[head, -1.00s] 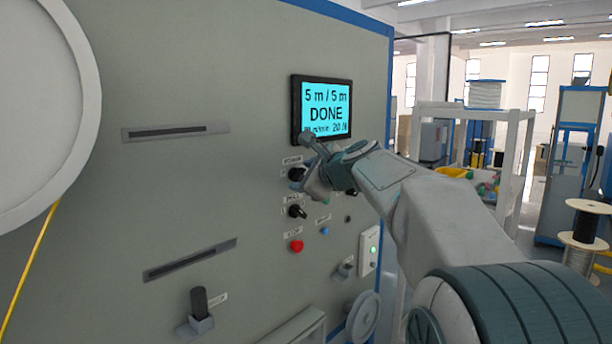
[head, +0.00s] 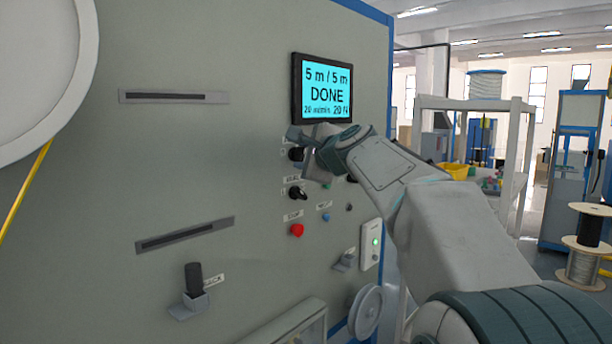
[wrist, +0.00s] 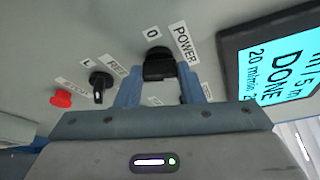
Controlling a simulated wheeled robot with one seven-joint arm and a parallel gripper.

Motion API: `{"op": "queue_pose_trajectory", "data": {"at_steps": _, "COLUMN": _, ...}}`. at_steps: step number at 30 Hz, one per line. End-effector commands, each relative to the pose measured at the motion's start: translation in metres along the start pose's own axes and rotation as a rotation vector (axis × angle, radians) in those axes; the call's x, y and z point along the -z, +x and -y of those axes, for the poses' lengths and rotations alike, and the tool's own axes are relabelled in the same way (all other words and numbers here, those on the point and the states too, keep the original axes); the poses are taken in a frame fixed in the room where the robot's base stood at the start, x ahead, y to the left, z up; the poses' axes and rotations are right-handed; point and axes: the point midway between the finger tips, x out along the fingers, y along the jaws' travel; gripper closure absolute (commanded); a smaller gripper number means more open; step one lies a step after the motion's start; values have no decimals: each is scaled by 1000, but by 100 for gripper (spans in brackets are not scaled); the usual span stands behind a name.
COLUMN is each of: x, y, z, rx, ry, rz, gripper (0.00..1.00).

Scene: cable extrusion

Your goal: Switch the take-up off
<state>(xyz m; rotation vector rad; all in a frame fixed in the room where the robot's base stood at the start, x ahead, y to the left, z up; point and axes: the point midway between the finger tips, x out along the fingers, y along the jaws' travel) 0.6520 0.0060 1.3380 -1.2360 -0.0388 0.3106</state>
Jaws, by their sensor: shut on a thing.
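The take-up's grey panel (head: 200,60) carries a black rotary knob (head: 296,154), labelled POWER in the wrist view. In the wrist view this power knob (wrist: 158,64) sits between my two blue fingers, with a 0 mark beside it. My gripper (head: 314,158) is shut on the power knob; its fingers also show in the wrist view (wrist: 160,84). The knob's exact pointing direction is hard to tell. The display (head: 323,89) above reads 5 m / 5 m DONE.
Below the power knob are another black knob (head: 298,193), a red stop button (head: 297,230) and a small blue button (head: 326,217). A white box with a green light (head: 372,243) is lower right. A shelf rack (head: 480,104) stands behind my arm.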

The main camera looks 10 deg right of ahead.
Motion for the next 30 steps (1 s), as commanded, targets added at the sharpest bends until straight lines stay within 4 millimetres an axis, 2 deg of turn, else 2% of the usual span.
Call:
{"op": "queue_pose_trajectory", "data": {"at_steps": 1, "x": 3, "y": 1, "z": -9, "rx": 22, "ry": -42, "rz": 1, "gripper": 88}}
{"op": "queue_pose_trajectory", "data": {"at_steps": 2, "x": 3, "y": 1, "z": -10, "rx": 32, "ry": -67, "rz": 1, "gripper": 88}}
{"op": "queue_pose_trajectory", "data": {"at_steps": 30, "x": 7, "y": 3, "z": -14, "rx": 357, "ry": -857, "rz": -1, "gripper": 88}}
